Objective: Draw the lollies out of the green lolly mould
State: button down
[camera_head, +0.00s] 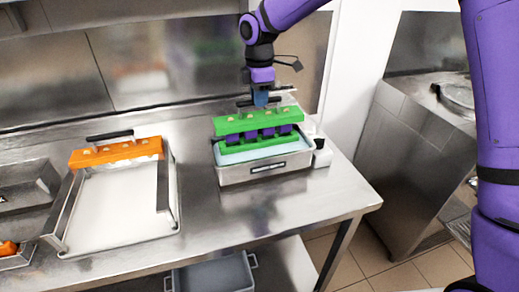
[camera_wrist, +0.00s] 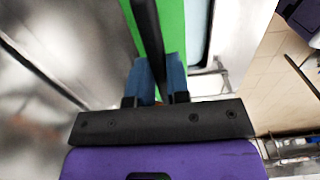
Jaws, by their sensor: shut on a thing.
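The green lolly mould (camera_head: 230,126) is at the metal bath (camera_head: 237,175) on the right part of the steel bench. Its long green bar with several pale spots along the top sits above the bath rim. Several dark purple blocks (camera_head: 268,133) show below the bar, with green between them; how deep their lower ends sit is hidden. My gripper (camera_head: 262,98) is directly above, shut on the black handle of the green bar. In the wrist view its blue fingers (camera_wrist: 157,82) close on the dark handle (camera_wrist: 146,22), with the green bar (camera_wrist: 172,22) below.
An orange mould bar (camera_head: 117,151) with a black handle lies across the back of a metal frame over a white tray (camera_head: 112,207). Bare bench lies between the tray and the bath. A small white item (camera_head: 321,153) stands at the bath's right end. A grey bin (camera_head: 213,275) is below.

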jog(key=shift+r, duration=1.45)
